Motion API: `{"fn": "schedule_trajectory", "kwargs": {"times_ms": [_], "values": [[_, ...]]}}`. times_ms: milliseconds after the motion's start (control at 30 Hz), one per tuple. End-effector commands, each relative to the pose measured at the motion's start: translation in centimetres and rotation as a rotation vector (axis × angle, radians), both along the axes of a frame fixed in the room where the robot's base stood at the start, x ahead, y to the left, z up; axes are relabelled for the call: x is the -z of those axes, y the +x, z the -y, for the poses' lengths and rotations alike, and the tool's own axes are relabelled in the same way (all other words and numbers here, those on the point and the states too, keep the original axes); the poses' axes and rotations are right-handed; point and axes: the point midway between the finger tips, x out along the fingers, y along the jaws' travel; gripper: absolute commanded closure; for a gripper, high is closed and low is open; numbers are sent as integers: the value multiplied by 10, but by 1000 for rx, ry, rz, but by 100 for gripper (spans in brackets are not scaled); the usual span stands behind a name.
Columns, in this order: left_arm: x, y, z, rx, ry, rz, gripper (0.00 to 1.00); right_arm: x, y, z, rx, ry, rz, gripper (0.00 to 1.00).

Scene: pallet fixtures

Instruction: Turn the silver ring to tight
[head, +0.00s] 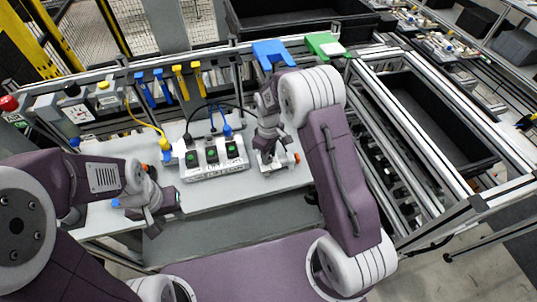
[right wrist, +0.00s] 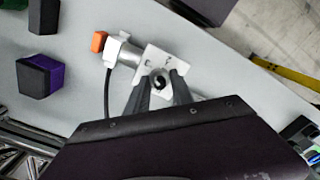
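A white plate fixture (right wrist: 158,64) shows in the right wrist view, with a silver cylinder (right wrist: 125,57) and an orange cap (right wrist: 98,41) at its left. A round silver ring (right wrist: 158,81) with a dark centre sits at the plate's lower part. My right gripper (right wrist: 159,76) has its dark fingers apart, one on each side of the ring; contact is not clear. In the head view my right gripper (head: 268,150) is over the same fixture, hiding much of it. My left gripper (head: 150,222) is at the left part of the bench, its fingers too small to judge.
A white box (head: 213,156) with black-and-green sockets stands left of the fixture. A black cable (right wrist: 107,95) runs down from the fixture. Blue and yellow hooks hang on the rear rail (head: 215,62). A black bin (head: 430,115) lies to the right.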

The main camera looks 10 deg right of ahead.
Motion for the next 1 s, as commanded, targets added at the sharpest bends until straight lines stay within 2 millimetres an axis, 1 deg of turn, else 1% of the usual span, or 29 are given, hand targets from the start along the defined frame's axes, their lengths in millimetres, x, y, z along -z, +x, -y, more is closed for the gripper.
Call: {"fn": "schedule_trajectory", "kwargs": {"times_ms": [267, 433, 567, 1000], "values": [[0, 0, 0, 0, 0, 0, 64, 1, 0, 0, 19, 0, 0, 100], [-1, 0, 0, 0, 0, 0, 64, 1, 0, 0, 90, 1, -1, 100], [-2, 0, 0, 0, 0, 0, 64, 1, 0, 0, 185, 1, -1, 100], [-6, 0, 0, 0, 0, 0, 64, 1, 0, 0, 598, 1, -1, 100]]}}
